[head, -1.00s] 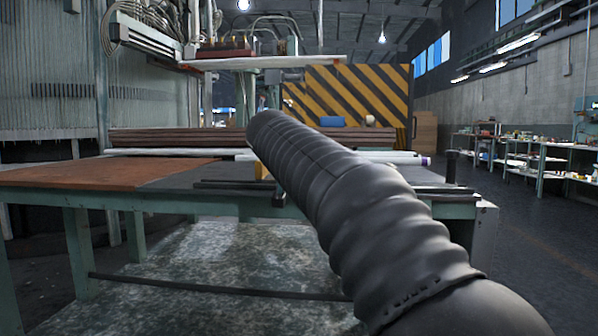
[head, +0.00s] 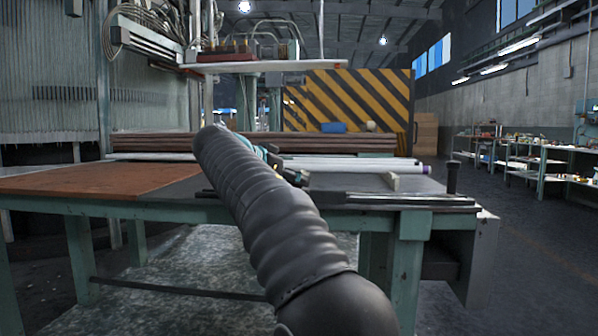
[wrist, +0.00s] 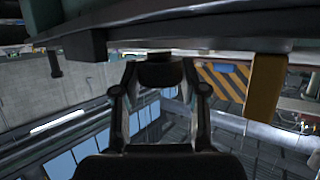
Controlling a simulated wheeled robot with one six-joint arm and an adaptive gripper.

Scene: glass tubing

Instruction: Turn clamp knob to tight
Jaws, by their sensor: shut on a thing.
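In the wrist view my gripper (wrist: 161,80) has its two fingers on either side of a dark rounded piece, which I take to be the clamp knob (wrist: 160,73), below the table edge as pictured. The fingers are shut on it. The knob's marking and how far it is turned cannot be seen. In the head view my dark arm covers the knob and most of the gripper; only small teal and dark parts show beside the arm above the table. Pale tubes (head: 350,165) lie across the table behind it.
The worktable (head: 110,180) has a brown board on its left and a dark rail along its front edge. A pale block (head: 392,182) stands by the tubes; a yellow-brown block (wrist: 264,88) shows in the wrist view. A dark post (head: 452,177) stands at the right corner.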

